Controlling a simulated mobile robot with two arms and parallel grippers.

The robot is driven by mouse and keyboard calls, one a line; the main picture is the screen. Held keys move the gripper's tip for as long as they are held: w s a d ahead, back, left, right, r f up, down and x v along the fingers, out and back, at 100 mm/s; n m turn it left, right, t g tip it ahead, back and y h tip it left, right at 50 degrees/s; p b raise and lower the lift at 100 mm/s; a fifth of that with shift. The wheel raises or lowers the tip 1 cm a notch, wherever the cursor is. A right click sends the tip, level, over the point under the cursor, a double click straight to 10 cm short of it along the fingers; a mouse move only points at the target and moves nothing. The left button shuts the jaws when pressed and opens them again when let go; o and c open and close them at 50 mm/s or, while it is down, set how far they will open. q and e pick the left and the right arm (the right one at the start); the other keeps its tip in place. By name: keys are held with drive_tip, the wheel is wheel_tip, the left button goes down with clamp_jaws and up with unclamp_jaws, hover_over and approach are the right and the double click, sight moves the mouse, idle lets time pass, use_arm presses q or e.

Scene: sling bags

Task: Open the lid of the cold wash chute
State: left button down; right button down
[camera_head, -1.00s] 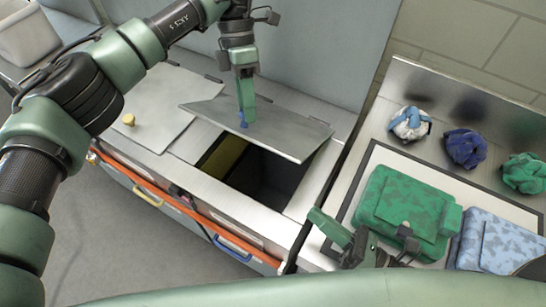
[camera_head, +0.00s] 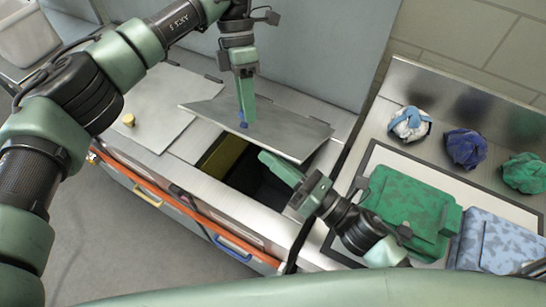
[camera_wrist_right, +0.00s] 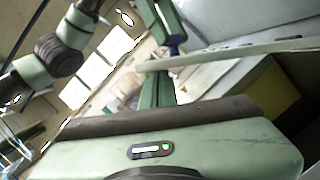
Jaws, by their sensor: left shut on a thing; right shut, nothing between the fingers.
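The cold wash chute's lid (camera_head: 287,133) is a grey metal panel with a blue knob (camera_head: 243,121). It is tilted up, with the dark chute opening (camera_head: 255,178) showing below its front edge. My left gripper (camera_head: 243,116) is shut on the blue knob from above. My right gripper (camera_head: 266,157) is shut and empty, with its tip over the opening, close to the lid's raised front edge; I cannot tell whether it touches. In the right wrist view the lid (camera_wrist_right: 235,51) shows edge-on above my right gripper.
A second lid (camera_head: 140,113) with a yellow knob (camera_head: 128,120) lies shut at the left. On the right bench lie green (camera_head: 405,205) and blue (camera_head: 490,240) patterned bags, and white, dark blue and green bundles (camera_head: 466,148). A blue handle (camera_head: 236,247) is on the chute front.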

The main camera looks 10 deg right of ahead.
drive_tip(key=shift+r, duration=0.1)
drive_tip(key=shift+w+d+r, duration=0.2)
drive_tip(key=shift+w+r, duration=0.1)
drive_tip(key=shift+r, duration=0.2)
drive_tip(key=shift+w+d+r, duration=0.2)
drive_tip(key=shift+w+r, duration=0.05)
drive_tip(key=shift+r, duration=0.2)
use_arm(q)
drive_tip(key=shift+s+f, duration=0.1)
drive_tip(key=shift+f, duration=0.05)
use_arm(e)
drive_tip(key=shift+r, duration=0.15)
use_arm(q)
drive_tip(key=c, duration=1)
unclamp_jaws()
use_arm(e)
drive_tip(key=shift+w, duration=0.1)
